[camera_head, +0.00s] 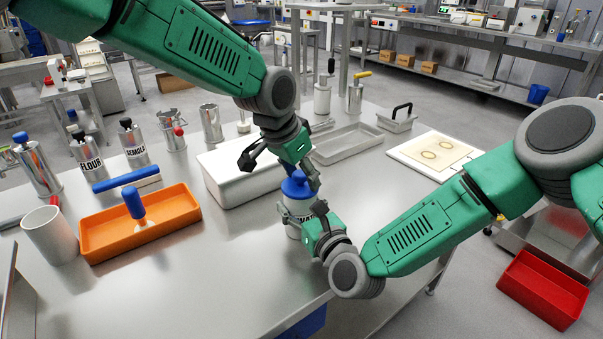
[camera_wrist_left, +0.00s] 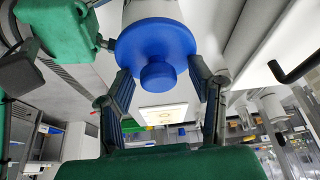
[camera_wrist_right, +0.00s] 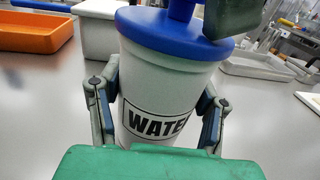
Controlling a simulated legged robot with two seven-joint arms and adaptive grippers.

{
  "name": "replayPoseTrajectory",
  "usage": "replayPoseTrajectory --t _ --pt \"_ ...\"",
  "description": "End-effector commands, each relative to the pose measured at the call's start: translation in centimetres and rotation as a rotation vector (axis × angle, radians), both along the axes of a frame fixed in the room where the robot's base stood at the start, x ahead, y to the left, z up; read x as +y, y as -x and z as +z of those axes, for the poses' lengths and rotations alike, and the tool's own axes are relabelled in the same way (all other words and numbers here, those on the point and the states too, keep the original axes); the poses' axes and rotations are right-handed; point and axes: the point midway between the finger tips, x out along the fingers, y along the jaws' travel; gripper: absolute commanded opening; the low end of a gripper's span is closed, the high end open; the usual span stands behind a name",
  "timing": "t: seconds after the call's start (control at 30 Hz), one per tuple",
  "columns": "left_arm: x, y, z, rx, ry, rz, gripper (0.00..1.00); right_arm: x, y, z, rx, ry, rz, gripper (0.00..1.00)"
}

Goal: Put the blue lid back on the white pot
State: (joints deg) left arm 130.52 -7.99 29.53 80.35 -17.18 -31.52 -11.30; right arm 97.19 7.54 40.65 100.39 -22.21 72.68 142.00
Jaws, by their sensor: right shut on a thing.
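My right gripper (camera_head: 303,218) is shut on the pot's body, one finger on each side in the right wrist view. My left gripper (camera_head: 280,170) is above the pot with its fingers spread. In the left wrist view, the lid's round knob (camera_wrist_left: 157,75) lies between these fingers; contact is unclear.
A white lidded bin (camera_head: 235,180) stands just behind the pot. An orange tray (camera_head: 95,240) and white cup (camera_head: 50,235) are on the left. A metal tray (camera_head: 350,143) and a board (camera_head: 432,150) lie at the back right. The table's front middle is clear.

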Motion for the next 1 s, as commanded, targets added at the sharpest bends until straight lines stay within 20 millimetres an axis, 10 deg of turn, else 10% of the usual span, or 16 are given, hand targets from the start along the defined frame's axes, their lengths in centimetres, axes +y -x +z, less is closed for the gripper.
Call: replayPoseTrajectory --t 0.27,1.0 --pt "0.2 0.2 0.7 0.0 0.0 0.0 0.48 -0.1 0.0 -0.2 0.004 0.002 0.0 0.06" --pt "3.2 3.1 10.9 0.001 0.0 0.0 0.48 -0.1 0.0 -0.2 0.004 0.002 0.0 0.06"
